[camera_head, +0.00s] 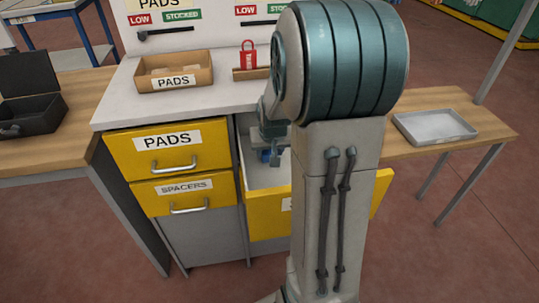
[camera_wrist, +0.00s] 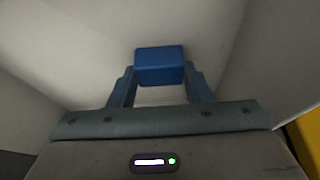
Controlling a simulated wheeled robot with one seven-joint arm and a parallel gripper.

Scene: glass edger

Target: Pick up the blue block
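The blue block (camera_wrist: 159,66) sits between the two fingertips of my gripper (camera_wrist: 159,75) in the wrist view. Both fingers meet its sides with no gap showing, so my gripper looks shut on it. Pale drawer walls surround them. In the head view my gripper (camera_head: 268,137) reaches down into the open yellow drawer (camera_head: 265,215), and a bit of blue (camera_head: 265,156) shows below it. My arm hides much of the drawer. I cannot tell whether the block touches the drawer floor.
Shut drawers marked PADS (camera_head: 167,150) and SPACERS (camera_head: 185,193) are left of the open drawer. On the countertop above stand a PADS box (camera_head: 174,72) and a red padlock (camera_head: 248,55). A grey tray (camera_head: 435,126) lies on the right table; an open black case (camera_head: 30,100) is at left.

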